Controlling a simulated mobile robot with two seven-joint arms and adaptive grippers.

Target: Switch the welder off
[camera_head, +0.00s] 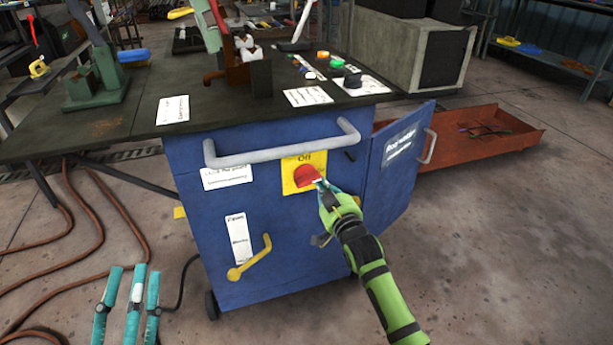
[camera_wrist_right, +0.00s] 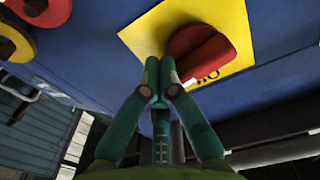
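The welder is a blue cabinet (camera_head: 300,245) with a yellow plate (camera_head: 290,178) on its front, marked "Off" at the top. A red rotary knob (camera_head: 306,175) sits on this plate. In the right wrist view the red knob (camera_wrist_right: 203,55) shows on the yellow plate (camera_wrist_right: 150,38). My right gripper (camera_wrist_right: 162,72) has its fingertips together, right beside the knob's lower left edge. I cannot tell whether they touch it. In the head view my right gripper (camera_head: 321,183) partly covers the knob's right side. My left gripper (camera_head: 135,272) is open and empty at lower left, away from the cabinet.
A grey bar handle (camera_head: 285,148) runs above the plate. A blue door (camera_head: 395,160) stands open on the right, close to my right arm. A yellow crank handle (camera_head: 250,257) sticks out low on the front. Brown hoses (camera_head: 75,265) lie on the floor at left.

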